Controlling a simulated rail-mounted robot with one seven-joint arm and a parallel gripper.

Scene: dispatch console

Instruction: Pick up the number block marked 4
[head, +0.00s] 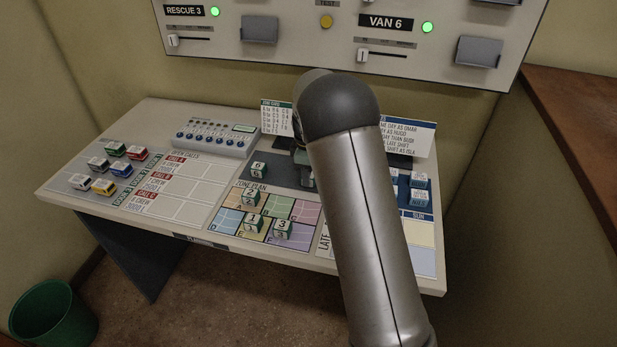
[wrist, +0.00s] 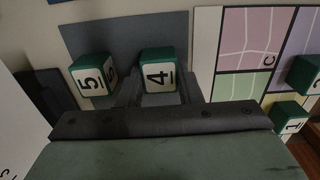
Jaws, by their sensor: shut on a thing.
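The number block marked 4 (wrist: 158,74), white-faced with a green body, sits between my gripper's fingers (wrist: 161,88) in the wrist view. The jaws are shut on it, with a finger at each side. A block marked 5 (wrist: 91,78) stands just to its left, apart from it. Both show against a dark grey mat (wrist: 115,32). I cannot tell whether block 4 touches the mat. In the head view my arm hides block 4 and most of my gripper.
Another number block (head: 258,170) stands on the mat's left part, its number unclear. Blocks 2 (head: 249,201), 1 (head: 253,223) and 3 (head: 283,229) stand on the coloured zone plan (head: 225,219). Blue-labelled blocks (head: 419,189) are right of my arm. A card (head: 276,116) stands behind.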

